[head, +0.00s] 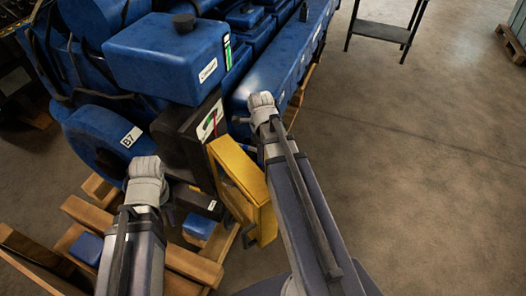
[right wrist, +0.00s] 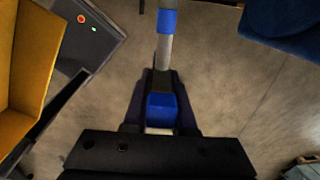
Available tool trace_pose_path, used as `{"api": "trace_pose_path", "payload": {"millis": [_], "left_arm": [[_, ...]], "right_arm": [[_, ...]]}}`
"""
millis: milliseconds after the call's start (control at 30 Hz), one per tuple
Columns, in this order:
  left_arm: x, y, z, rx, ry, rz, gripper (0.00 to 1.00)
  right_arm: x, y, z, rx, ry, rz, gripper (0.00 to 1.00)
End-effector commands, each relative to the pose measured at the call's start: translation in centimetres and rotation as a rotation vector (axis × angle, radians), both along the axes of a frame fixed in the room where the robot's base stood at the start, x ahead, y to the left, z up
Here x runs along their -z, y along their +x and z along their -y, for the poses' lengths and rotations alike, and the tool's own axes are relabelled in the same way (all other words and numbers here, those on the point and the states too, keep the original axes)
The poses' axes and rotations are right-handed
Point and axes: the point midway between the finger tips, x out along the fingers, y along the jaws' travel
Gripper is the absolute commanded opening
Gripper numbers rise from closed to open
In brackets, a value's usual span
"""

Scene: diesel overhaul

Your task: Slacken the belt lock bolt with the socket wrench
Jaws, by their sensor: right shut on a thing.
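My right gripper (right wrist: 160,100) is shut on the socket wrench (right wrist: 165,55), which has a grey shaft, a blue band at the top of the right wrist view and a blue part between the fingers. The wrench's far end is out of that view. In the head view my right wrist hides most of its gripper and the wrench. My left gripper (head: 168,210) is low at the left, in front of the engine's pallet; its fingers are mostly hidden and I see nothing clearly held. The blue engine (head: 95,140) fills the upper left. I cannot make out the belt lock bolt.
A yellow box-like part (head: 250,185) stands between my arms, beside a dark panel with a gauge (head: 212,120). A blue tank (head: 165,60) sits above. Wooden pallet beams (head: 190,265) lie below. The floor at right is clear; a dark table (head: 385,30) stands behind.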

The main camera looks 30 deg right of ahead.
Motion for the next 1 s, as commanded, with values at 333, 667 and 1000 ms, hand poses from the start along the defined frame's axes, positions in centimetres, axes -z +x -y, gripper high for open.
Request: {"api": "trace_pose_path", "payload": {"millis": [333, 667, 1000], "left_arm": [[0.0, 0.0, 0.0, 0.000, 0.000, 0.000, 0.30], [0.0, 0.0, 0.0, 0.000, 0.000, 0.000, 0.30], [0.0, 0.0, 0.0, 0.000, 0.000, 0.000, 0.30]], "right_arm": [[0.0, 0.0, 0.0, 0.000, 0.000, 0.000, 0.00], [0.0, -0.7, 0.5, 0.001, 0.000, 0.000, 0.00], [0.0, -2.2, 1.8, 0.001, 0.000, 0.000, 0.00]]}}
